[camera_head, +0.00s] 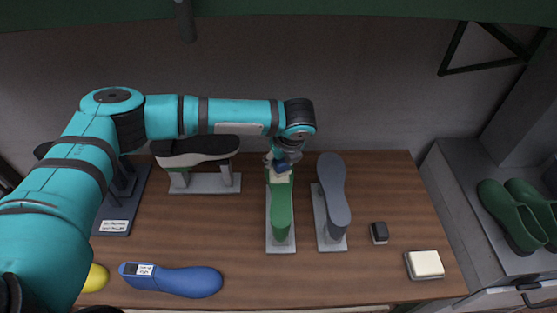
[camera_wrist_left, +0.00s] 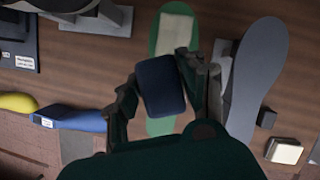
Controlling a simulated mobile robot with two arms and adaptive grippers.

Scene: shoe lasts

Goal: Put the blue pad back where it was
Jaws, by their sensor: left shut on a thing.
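The blue pad (camera_wrist_left: 160,86) is a dark blue block with rounded corners, held between the fingers of my left gripper (camera_wrist_left: 163,92). In the head view, the left gripper (camera_head: 282,166) is over the far end of the green last (camera_head: 281,210), and only a little of the pad shows. The green last also shows in the wrist view (camera_wrist_left: 163,126), with a cream patch (camera_wrist_left: 174,32) on its top. I cannot tell whether the pad touches the last. My right gripper is not in view.
A grey last (camera_head: 334,190) stands close to the right of the green one. A dark sole (camera_head: 195,150) on a stand is to the left. A blue last (camera_head: 180,281) lies in front. A small dark block (camera_head: 379,232) and a cream-topped block (camera_head: 425,264) are at right.

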